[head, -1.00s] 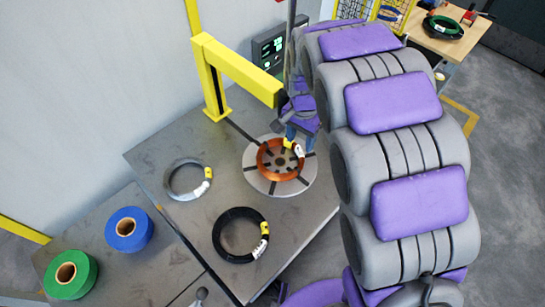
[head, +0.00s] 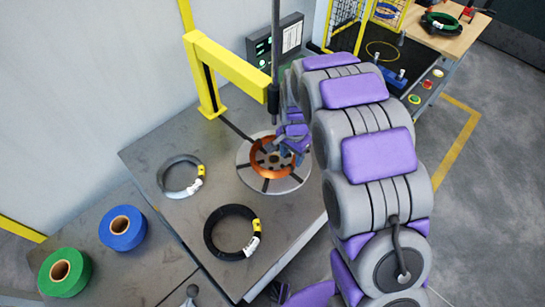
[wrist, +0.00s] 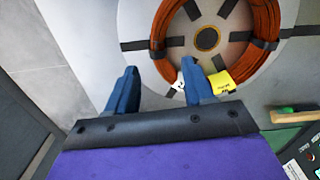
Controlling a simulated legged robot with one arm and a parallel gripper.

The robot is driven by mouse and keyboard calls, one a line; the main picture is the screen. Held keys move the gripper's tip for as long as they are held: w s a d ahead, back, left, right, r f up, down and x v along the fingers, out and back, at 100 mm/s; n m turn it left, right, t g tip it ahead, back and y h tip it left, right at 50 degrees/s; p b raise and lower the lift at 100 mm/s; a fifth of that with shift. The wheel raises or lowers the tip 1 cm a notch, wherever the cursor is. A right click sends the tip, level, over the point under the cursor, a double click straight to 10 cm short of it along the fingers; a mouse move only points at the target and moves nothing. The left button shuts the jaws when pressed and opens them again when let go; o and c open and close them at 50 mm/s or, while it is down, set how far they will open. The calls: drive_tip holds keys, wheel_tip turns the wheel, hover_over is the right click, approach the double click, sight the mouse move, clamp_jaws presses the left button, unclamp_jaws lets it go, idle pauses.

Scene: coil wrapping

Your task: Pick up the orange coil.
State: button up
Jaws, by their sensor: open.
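The orange coil (head: 257,164) lies flat on the round grey turntable (head: 247,182) of the wrapping table. In the wrist view the coil (wrist: 268,25) fills the upper middle, with black straps across it and a yellow and white tag (wrist: 222,84) on its near side. My gripper (head: 292,145) is at the right side of the coil in the head view, partly hidden by my arm. In the wrist view my gripper (wrist: 163,84) is open, its two blue fingers apart and empty.
A grey coil (head: 162,184) and a black coil (head: 208,240) lie on the table left and front of the turntable. Blue tape (head: 122,236) and green tape (head: 65,275) rolls lie at lower left. A yellow post and beam (head: 230,66) stand behind the turntable.

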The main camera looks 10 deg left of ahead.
sight(291, 164)
drive_tip(key=shift+d+f, duration=0.4)
drive_tip(key=shift+f, duration=0.2)
drive_tip(key=f, duration=0.2)
drive_tip(key=a+f+b, duration=0.1)
drive_tip(key=f, duration=0.2)
drive_tip(key=shift+d+r, duration=0.1)
drive_tip(key=shift+d, duration=0.05)
drive_tip(key=shift+c, duration=0.2)
drive_tip(key=shift+d, duration=0.15)
drive_tip(key=c, duration=0.3)
drive_tip(key=shift+a, duration=0.2)
clamp_jaws()
